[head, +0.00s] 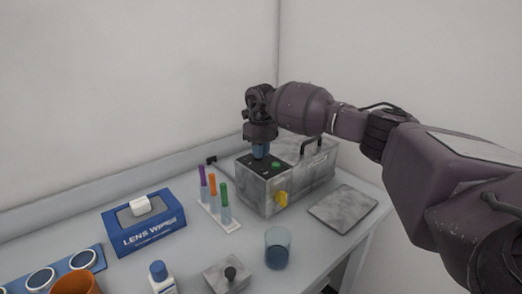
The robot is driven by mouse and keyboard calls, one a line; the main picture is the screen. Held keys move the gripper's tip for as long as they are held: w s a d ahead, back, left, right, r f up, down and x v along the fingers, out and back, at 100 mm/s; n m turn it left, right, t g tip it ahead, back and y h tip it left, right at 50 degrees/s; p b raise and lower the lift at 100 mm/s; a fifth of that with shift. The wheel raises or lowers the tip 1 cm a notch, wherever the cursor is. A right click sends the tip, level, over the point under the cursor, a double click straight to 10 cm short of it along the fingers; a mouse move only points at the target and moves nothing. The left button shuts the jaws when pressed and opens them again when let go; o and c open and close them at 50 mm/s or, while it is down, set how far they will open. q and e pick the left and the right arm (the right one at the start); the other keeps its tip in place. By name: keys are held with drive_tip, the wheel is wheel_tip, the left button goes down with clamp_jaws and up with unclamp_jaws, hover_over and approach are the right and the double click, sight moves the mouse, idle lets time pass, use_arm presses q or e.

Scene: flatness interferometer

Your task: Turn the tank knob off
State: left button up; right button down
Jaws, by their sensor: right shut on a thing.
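A grey metal tank (312,178) with a handle stands at the back right of the table. Its front part has a black top panel (246,164) with a green button (276,164), and a yellow knob (281,198) on the front. My right gripper (260,152) points straight down over the black panel, beside the green button. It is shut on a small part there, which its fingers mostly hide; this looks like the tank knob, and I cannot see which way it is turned. My left gripper is not in view.
A rack of colored tubes (222,216) stands left of the tank, and a blue lens wipes box (145,224) further left. A glass beaker (278,249), a white bottle (161,280) and a small grey block (226,276) stand in front. A flat grey plate (342,208) lies right.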

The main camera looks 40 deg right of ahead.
drive_tip(key=c, duration=1.1)
unclamp_jaws()
drive_tip(key=shift+c, duration=0.2)
wheel_tip(320, 180, up, 11)
drive_tip(key=shift+f, duration=0.1)
